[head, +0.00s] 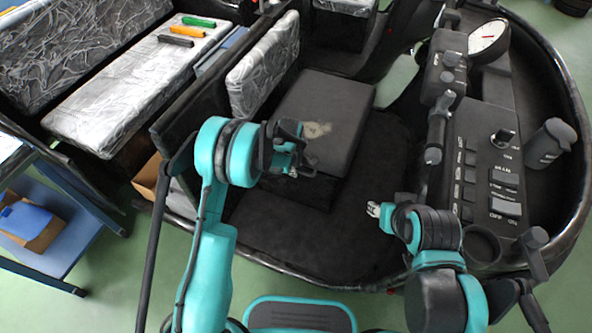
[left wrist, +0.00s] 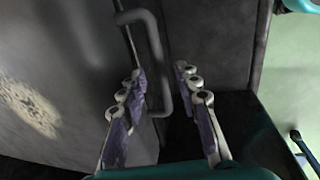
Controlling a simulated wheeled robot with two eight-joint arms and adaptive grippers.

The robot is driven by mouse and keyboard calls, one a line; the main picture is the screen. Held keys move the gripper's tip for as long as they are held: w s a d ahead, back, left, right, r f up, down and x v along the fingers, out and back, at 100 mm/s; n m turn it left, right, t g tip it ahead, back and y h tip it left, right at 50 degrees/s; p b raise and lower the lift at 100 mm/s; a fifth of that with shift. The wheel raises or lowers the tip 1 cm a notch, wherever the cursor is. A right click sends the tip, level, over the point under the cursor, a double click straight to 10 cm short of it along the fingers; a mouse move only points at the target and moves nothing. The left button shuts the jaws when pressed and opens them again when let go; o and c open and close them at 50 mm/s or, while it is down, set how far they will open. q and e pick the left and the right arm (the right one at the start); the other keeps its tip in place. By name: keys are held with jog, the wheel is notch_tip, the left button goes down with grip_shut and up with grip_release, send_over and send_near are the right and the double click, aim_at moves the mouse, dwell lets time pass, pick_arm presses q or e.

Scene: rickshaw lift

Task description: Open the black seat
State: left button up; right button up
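The black seat (head: 335,100) is a dark box-like seat with a pale worn patch on top. Its lid looks down and flat. In the left wrist view the seat surface (left wrist: 60,60) fills the left side, with a grey U-shaped handle (left wrist: 152,45) on it. My left gripper (head: 300,150) is at the seat's front left edge. In the left wrist view its fingers (left wrist: 160,80) are open, with the handle's lower part between them; contact cannot be told. My right gripper (head: 374,209) is over the dark floor, right of the seat, apart from it; its opening is unclear.
A control panel (head: 490,165) with switches and a gauge (head: 488,40) stands on the right, with a dark cup (head: 550,143) beside it. A plastic-wrapped bench (head: 130,100) with coloured markers (head: 187,30) is at upper left. A blue cart (head: 60,235) stands at left.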

pick_arm(q)
jog(key=shift+w+f, duration=0.1)
jog(key=shift+f, duration=0.35)
grip_shut()
jog(key=shift+r, duration=0.1)
